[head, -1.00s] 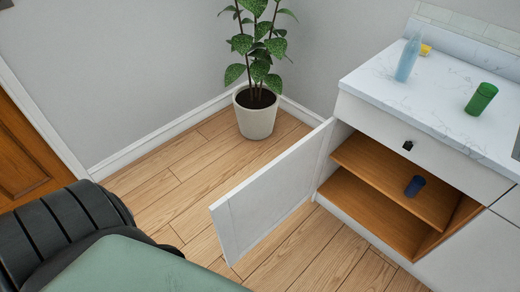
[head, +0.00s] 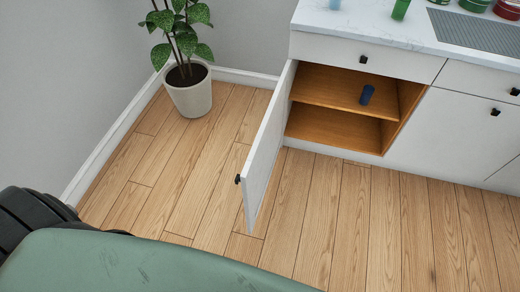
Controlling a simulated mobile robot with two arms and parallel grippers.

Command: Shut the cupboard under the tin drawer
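The cupboard (head: 335,128) under the left drawer (head: 365,55) stands open. Its white door (head: 266,150) is hinged at the left and swings out into the room, with a small dark knob (head: 238,179) on its outer face. Inside, a dark blue cup (head: 366,95) stands on the wooden shelf (head: 325,88). The drawer above is shut and has a dark handle (head: 363,59). Neither of my grippers shows in the head view.
A potted plant (head: 190,93) stands in the corner left of the door. The wooden floor (head: 330,215) in front is clear. A closed cupboard (head: 450,135) adjoins at the right.

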